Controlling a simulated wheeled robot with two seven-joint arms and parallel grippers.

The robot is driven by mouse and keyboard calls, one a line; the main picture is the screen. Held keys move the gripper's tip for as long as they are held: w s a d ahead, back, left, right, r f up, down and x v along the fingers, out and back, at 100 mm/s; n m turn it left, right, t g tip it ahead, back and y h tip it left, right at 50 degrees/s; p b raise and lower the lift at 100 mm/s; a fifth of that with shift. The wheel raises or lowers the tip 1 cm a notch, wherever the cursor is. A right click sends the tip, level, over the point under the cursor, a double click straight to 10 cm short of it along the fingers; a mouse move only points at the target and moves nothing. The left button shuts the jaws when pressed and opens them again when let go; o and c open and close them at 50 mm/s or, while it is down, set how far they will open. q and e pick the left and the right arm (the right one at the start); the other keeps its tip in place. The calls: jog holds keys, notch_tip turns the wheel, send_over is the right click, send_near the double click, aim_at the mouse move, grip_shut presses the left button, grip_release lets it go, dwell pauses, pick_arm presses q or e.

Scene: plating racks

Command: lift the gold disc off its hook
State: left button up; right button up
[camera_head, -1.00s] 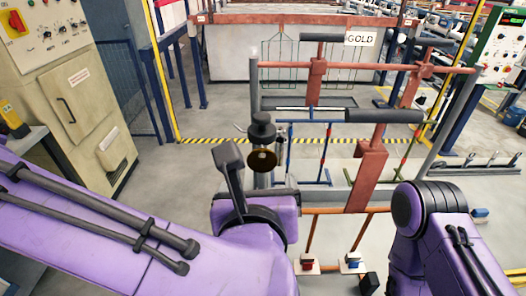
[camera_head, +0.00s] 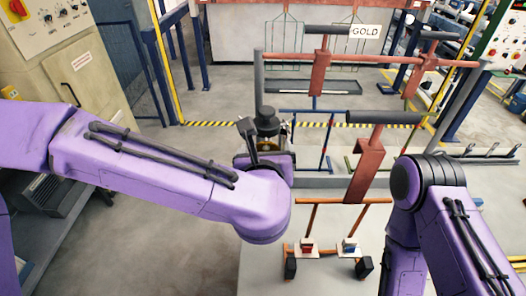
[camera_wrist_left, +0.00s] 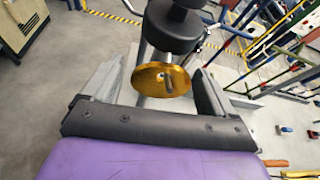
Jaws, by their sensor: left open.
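The gold disc (camera_wrist_left: 151,77) hangs upright in the left wrist view, with a short dark peg, its hook, showing through its middle. A black cylinder fitting (camera_wrist_left: 172,32) stands just above and behind it; it also shows in the head view (camera_head: 267,120). My left gripper (camera_wrist_left: 158,84) is open, with one finger on each side of the disc and a visible gap at both sides. In the head view my left wrist hides most of the disc. My right arm (camera_head: 430,190) shows at the right, but its gripper is out of sight.
Copper-coloured rack frames (camera_head: 368,165) with black padded bars (camera_head: 384,117) stand right of my left gripper. A sign reading GOLD (camera_head: 365,31) is behind. Red and blue blocks (camera_head: 307,248) sit low in front. A control cabinet (camera_head: 85,75) stands at left, with open floor beside it.

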pick_arm(q)
jog(key=shift+w, duration=0.15)
jog(key=c, duration=1)
jog(key=o, duration=0.4)
jog(key=c, duration=0.4)
jog(key=shift+r, duration=0.15)
jog(key=shift+s+r, duration=0.2)
jog(key=shift+r, duration=0.1)
jog(key=shift+s+r, duration=0.1)
jog(key=shift+r, duration=0.05)
